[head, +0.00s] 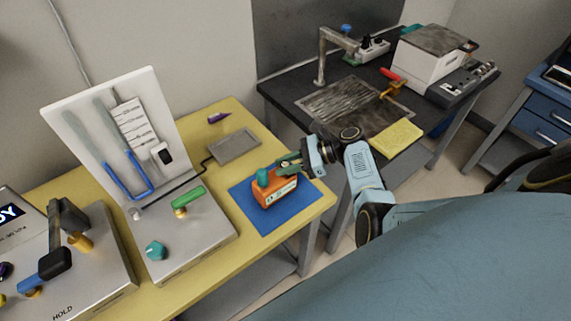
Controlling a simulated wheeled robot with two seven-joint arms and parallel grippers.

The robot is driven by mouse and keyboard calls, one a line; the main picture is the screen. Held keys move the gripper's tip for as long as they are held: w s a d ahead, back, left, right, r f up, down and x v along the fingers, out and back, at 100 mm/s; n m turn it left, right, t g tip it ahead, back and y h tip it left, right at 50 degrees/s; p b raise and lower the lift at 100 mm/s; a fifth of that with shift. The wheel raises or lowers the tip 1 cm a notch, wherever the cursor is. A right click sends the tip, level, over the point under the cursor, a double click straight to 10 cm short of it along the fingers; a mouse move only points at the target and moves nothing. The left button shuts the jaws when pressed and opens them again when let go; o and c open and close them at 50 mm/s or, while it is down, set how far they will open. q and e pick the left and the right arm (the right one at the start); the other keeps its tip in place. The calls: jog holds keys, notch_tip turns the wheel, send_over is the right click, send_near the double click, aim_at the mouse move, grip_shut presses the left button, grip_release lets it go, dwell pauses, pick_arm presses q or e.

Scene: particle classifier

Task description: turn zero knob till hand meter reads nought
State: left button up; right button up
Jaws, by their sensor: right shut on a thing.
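The hand meter (279,191) is a small orange case with a pale face, on a blue mat (247,208) at the right end of the yellow bench. A teal knob-like part (262,175) stands on its upper left. My right gripper (288,164) reaches in from the right and is shut at the meter's upper right edge. The fingers hide what exactly lies between them, so I cannot tell whether it is a knob or the case. The meter's reading is too small to make out. My left gripper is out of view.
A white panel (88,107) with blue tubing stands left on a grey base with a teal knob (156,251) and a green handle (187,197). A grey plate (234,147) lies behind the meter. The yellow bench's front edge is close.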

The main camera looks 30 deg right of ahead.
jog(key=shift+n+g+y+b, duration=0.8)
jog(key=shift+n+g+b, duration=0.4)
jog(key=shift+n+g, duration=0.85)
jog(key=shift+g, duration=0.25)
jog(key=o, duration=1)
jog(key=b+v, duration=0.1)
jog(key=v, duration=1.2)
jog(key=shift+b, duration=0.4)
jog(key=shift+d, duration=0.1)
